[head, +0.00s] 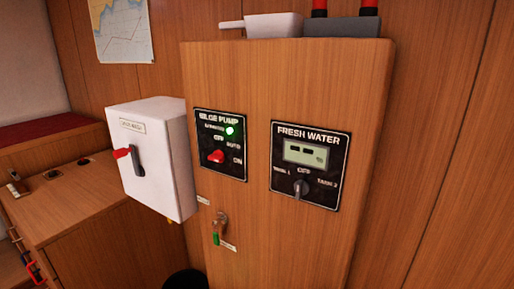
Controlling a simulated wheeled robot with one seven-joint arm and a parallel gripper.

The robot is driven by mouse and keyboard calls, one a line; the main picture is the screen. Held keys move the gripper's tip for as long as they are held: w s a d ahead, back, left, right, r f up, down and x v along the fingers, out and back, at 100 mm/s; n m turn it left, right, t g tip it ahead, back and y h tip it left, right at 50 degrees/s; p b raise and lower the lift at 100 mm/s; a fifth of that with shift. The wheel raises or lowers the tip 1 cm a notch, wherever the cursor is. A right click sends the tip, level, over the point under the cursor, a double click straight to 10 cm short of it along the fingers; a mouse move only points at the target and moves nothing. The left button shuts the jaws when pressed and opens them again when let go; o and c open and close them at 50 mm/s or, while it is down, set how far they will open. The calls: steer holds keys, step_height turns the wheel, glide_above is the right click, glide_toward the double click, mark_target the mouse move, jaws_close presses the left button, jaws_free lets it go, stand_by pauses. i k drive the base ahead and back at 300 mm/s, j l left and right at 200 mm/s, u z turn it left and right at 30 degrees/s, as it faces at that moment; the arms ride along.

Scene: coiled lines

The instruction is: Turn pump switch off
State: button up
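The black bilge pump panel (221,170) is on the left part of the wooden cabinet front. Its red pump switch (215,157) sits low on the panel among labels that include OFF, AUTO and ON. I cannot tell for sure which label the switch points to. A green light (230,131) glows near the top of the panel. My gripper is not in view, and nothing covers the panel.
To the right is the fresh water panel (340,162) with a grey knob (300,188) and display. A white box (165,183) with a red-tipped black handle (137,160) juts out at left.

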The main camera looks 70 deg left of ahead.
mark_target(218, 156)
steer(key=k+j+u, duration=0.1)
steer(key=u, duration=1.8)
